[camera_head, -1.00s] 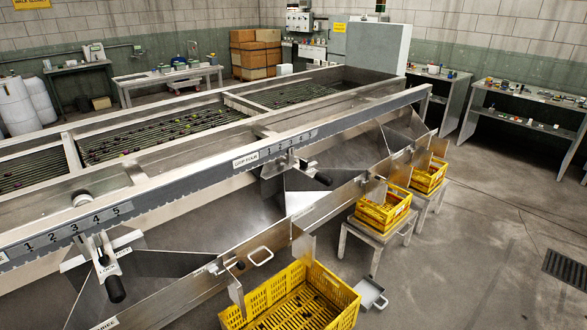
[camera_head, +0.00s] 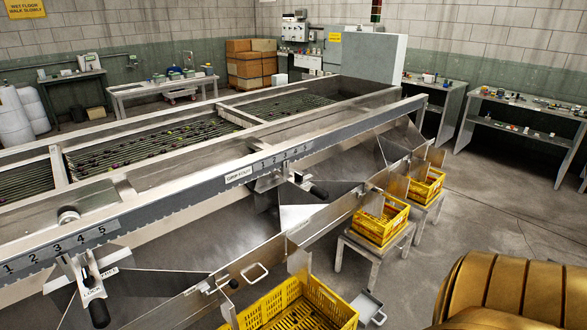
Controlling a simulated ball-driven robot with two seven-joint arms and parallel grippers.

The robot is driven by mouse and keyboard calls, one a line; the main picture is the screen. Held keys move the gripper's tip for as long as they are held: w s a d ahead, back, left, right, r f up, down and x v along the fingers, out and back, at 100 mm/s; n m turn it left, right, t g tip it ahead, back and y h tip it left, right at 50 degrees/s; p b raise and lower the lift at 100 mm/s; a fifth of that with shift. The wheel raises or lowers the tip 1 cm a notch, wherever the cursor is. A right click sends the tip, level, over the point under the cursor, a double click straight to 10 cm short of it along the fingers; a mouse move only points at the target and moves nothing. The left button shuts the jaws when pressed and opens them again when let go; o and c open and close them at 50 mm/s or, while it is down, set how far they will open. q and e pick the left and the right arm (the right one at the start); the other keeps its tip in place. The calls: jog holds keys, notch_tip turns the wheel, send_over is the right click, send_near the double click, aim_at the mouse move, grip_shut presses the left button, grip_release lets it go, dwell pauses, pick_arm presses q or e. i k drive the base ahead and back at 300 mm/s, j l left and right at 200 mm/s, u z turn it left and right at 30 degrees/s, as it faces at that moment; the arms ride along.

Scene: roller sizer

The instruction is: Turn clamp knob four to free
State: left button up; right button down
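A long metal rail (camera_head: 180,190) runs diagonally across the sizer with number scales on it. A label (camera_head: 238,176) that seems to end in "FOUR" sits beside the farther scale. Below that scale is a clamp with a black handle (camera_head: 318,191) pointing down and right; its lock or free marking is too small to read. A nearer clamp at lower left has a black handle (camera_head: 99,312) pointing down, with "LOCK" and "FREE" markings beside it. Neither gripper is in view.
Yellow crates stand below the chutes, one at the bottom (camera_head: 300,308) and others on metal stands, including a middle one (camera_head: 381,222). A ribbed bronze part of mine (camera_head: 510,290) fills the lower right. Open grey floor (camera_head: 490,205) lies right of the sizer. Benches line the walls.

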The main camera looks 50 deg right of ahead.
aim_at(298, 177)
jog(key=i+l, duration=0.1)
jog(key=l, duration=1.6)
jog(key=i+l+u, duration=0.1)
jog(key=l, duration=1.55)
